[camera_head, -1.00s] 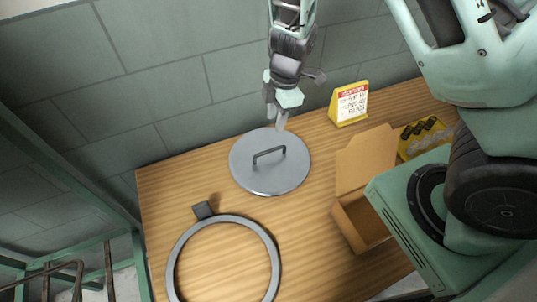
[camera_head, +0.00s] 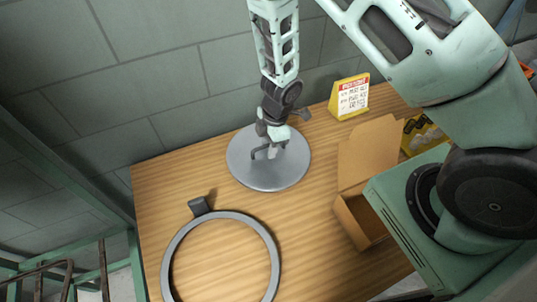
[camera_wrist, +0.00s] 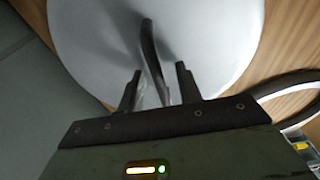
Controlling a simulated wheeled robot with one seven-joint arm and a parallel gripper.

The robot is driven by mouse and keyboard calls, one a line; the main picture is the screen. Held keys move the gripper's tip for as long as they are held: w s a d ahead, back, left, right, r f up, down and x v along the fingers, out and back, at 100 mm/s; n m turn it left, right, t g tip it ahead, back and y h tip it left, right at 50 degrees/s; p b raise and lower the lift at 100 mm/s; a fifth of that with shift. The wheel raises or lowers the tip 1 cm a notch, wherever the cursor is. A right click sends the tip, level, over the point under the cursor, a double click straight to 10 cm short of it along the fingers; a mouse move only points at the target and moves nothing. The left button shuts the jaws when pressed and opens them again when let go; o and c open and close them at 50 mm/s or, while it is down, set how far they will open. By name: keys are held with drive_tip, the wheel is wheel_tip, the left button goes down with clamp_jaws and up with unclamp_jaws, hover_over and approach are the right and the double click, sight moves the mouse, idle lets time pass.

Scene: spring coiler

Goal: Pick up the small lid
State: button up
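The small lid (camera_head: 250,172) is a round grey metal disc with a raised bar handle (camera_head: 257,152). It lies flat on the wooden table near the wall. My gripper (camera_head: 272,150) is over the lid, right at its handle. In the wrist view the lid (camera_wrist: 215,45) fills much of the top. There my gripper (camera_wrist: 157,85) has its two fingers apart, with the near end of the handle (camera_wrist: 148,45) between them. No contact between fingers and handle is visible. The head view hides part of the handle behind the gripper.
A grey ring with a dark tab (camera_head: 222,217) lies on the table (camera_head: 300,235) in front of the lid. An open cardboard box (camera_head: 352,215) and a yellow sign (camera_head: 349,97) stand to the right. The wall (camera_head: 160,80) is close behind the lid.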

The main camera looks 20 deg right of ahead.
drive_tip(key=shift+f, duration=0.3)
clamp_jaws()
drive_tip(key=shift+r, duration=0.1)
